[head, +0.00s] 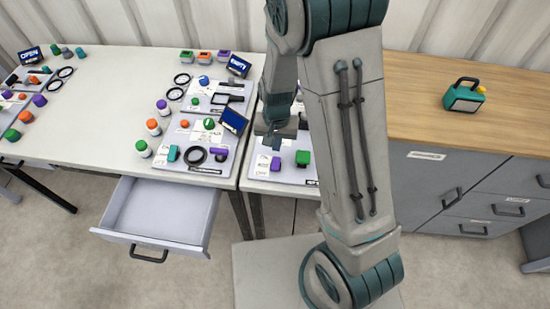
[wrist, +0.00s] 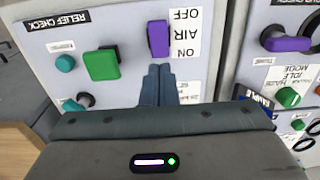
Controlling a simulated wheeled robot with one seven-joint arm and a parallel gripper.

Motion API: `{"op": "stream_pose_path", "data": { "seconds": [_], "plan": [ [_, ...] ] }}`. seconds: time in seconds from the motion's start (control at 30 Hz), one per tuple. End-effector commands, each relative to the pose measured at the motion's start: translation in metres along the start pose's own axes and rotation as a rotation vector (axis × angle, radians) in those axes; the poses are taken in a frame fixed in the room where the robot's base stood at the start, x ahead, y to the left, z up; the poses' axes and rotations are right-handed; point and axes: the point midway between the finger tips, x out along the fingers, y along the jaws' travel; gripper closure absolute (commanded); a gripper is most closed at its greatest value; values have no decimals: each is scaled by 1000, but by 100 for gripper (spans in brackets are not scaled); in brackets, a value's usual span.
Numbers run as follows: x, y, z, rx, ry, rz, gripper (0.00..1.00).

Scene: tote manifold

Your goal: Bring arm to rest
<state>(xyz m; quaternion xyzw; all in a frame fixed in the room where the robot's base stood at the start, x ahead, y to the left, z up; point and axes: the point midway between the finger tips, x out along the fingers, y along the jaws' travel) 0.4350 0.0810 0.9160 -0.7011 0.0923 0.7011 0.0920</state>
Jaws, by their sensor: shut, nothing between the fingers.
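My gripper (head: 273,137) is over the right end of the white table, above a grey panel. In the wrist view my gripper (wrist: 158,70) is shut with nothing held, its fingertips just below a purple switch (wrist: 158,38) beside an "OFF AIR ON" label. I cannot tell whether the tips touch the switch. A green square button (wrist: 101,63) is left of it; it also shows in the head view (head: 302,158). My arm stands bent upright in the head view and hides part of the table and panel.
An empty drawer (head: 165,210) stands pulled out in front of the white table (head: 110,110). More panels with knobs, rings and bottles lie to the left. A wood-topped cabinet (head: 460,115) with a teal lamp-like device (head: 463,97) is at the right. A corrugated wall rises behind.

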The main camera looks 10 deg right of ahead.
Motion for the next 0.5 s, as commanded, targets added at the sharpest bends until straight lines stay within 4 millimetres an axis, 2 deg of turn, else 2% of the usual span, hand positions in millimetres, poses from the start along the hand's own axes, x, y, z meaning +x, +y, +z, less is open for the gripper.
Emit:
{"op": "stream_pose_path", "data": {
  "seconds": [0.03,0.17,0.5],
  "plan": [
    [-8,0,0,0,1,0,100],
    [-16,0,0,0,0,0,100],
    [-17,0,0,0,0,0,100]
  ]
}}
